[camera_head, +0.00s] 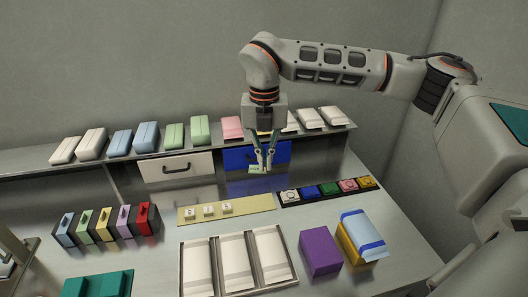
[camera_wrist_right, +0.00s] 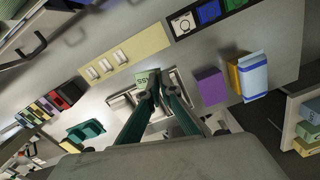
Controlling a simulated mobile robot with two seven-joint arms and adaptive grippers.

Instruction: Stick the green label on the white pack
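My right gripper (camera_head: 265,165) hangs from the arm at the upper right, above the table and in front of the blue drawer. Its fingertips (camera_wrist_right: 156,82) are together on a small green label (camera_head: 256,169), which sticks out to their left; the label also shows in the wrist view (camera_wrist_right: 142,77). White packs (camera_head: 198,268) lie in a three-bay metal tray (camera_head: 218,267) on the table, below and apart from the gripper. More white packs (camera_head: 334,115) lie on the back shelf. Which pack is meant, I cannot tell. My left gripper is not in view.
A cream strip with small white blocks (camera_head: 226,192) and a black strip of coloured pieces (camera_head: 328,189) lie behind the tray. A purple box (camera_head: 319,251) and a yellow box with a blue-white pack (camera_head: 362,232) stand right. Coloured holders (camera_head: 105,223) stand left.

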